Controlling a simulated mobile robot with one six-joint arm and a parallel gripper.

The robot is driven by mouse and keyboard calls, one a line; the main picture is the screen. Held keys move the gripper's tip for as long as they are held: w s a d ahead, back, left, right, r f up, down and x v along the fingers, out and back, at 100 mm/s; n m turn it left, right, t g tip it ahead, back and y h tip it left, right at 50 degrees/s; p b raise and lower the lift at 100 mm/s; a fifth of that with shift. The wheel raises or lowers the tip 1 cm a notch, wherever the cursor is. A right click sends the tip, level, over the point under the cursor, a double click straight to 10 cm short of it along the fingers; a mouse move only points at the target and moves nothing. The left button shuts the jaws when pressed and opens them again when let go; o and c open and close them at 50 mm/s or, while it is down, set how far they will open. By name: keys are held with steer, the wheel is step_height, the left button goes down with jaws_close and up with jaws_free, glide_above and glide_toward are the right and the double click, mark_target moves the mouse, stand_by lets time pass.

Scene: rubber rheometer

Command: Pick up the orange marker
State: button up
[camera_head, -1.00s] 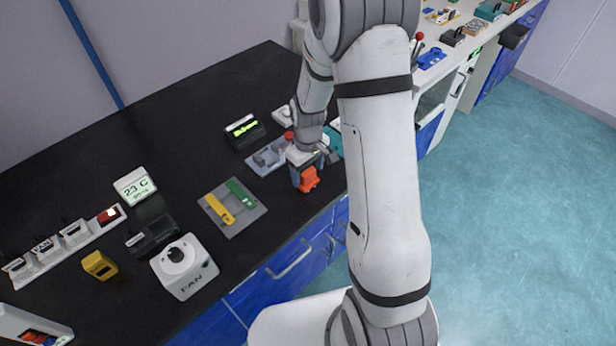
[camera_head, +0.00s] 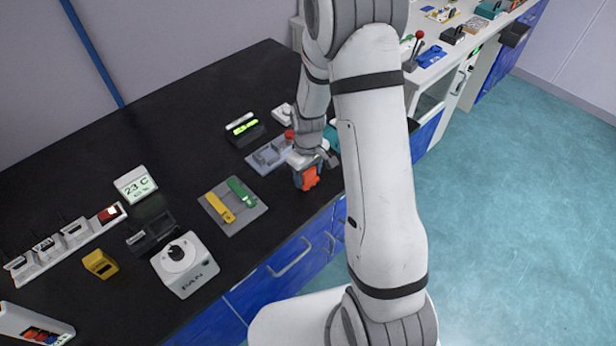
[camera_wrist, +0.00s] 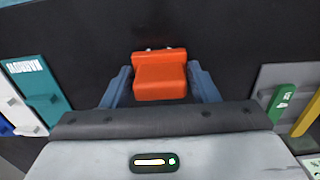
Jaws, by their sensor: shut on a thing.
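The orange marker (camera_wrist: 160,77), a stepped orange block, sits between the two blue fingers of my gripper (camera_wrist: 160,86) in the wrist view. The gripper is shut on it, with a finger at each side. In the head view the orange marker (camera_head: 311,177) shows at the lower end of my gripper (camera_head: 307,175), over the black bench near its front edge. My arm and gripper partly hide this area. I cannot tell whether the marker touches the bench.
A grey plate (camera_head: 228,225) with yellow and green pieces lies left of the gripper. Bare black bench lies at the back left.

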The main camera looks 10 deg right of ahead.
step_height(320, 180, up, 10)
steer(key=shift+r+b, duration=0.1)
steer(key=shift+b, duration=0.45)
steer(key=o, duration=0.5)
steer(key=c, duration=0.3)
steer(key=shift+o, duration=1.3)
steer(key=shift+c, duration=1.1)
step_height(320, 180, up, 12)
steer(key=p, duration=0.8)
